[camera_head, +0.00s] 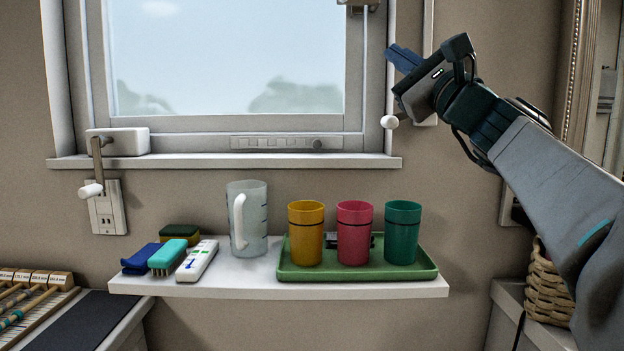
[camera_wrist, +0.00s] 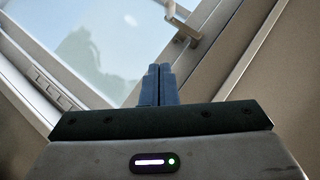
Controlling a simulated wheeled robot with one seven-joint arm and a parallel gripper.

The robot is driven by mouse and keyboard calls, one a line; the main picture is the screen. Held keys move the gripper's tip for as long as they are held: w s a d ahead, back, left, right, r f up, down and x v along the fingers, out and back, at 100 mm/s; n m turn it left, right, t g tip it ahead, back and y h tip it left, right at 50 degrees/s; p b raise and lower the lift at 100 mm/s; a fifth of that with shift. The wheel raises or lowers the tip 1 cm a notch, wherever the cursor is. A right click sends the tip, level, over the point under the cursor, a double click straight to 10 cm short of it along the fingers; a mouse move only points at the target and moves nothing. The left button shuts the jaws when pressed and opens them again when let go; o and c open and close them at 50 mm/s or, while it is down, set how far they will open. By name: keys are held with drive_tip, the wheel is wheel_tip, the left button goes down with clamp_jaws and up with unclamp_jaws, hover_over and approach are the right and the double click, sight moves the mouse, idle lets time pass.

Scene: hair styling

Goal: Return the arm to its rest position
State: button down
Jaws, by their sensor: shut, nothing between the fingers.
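My gripper (camera_head: 400,58) is raised at the upper right of the head view, in front of the right side of the window frame. Its blue fingers point up and left. In the wrist view the two fingers of my gripper (camera_wrist: 156,84) are together, with nothing between them. My arm comes in from the right edge of the head view. The window (camera_head: 225,60) fills the upper left behind it, and it also shows in the wrist view (camera_wrist: 85,40).
A white shelf (camera_head: 215,287) below the window holds a clear jug (camera_head: 254,225), a green tray (camera_head: 350,274) with yellow (camera_head: 306,235), pink (camera_head: 353,235) and teal (camera_head: 402,235) cups, and brushes (camera_head: 167,255). A wicker basket (camera_head: 546,290) stands right, below my arm.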

drive_tip(key=s+a+f+n+g+h+p, duration=0.2)
drive_tip(key=a+f+n+g+p, duration=0.4)
drive_tip(key=f, duration=0.3)
drive_tip(key=s+a+f+n+g+h+p, duration=0.1)
drive_tip(key=s+a+f+n+g+p, duration=0.1)
drive_tip(key=a+f+n+g+p, duration=0.5)
drive_tip(key=s+d+f+n+g+h+p, duration=0.3)
drive_tip(key=s+d+f+h+p, duration=0.1)
drive_tip(key=s+d+f+p, duration=0.1)
drive_tip(key=s+d+f+n+g+h+p, duration=0.2)
drive_tip(key=s+d+f+n+h+p, duration=0.2)
drive_tip(key=s+f+p, duration=0.3)
drive_tip(key=s+d+f, duration=0.1)
drive_tip(key=s+f, duration=0.1)
drive_tip(key=s, duration=0.2)
drive_tip(key=shift+f+n+g, duration=0.25)
drive_tip(key=shift+n+g, duration=0.05)
drive_tip(key=shift+g, duration=0.1)
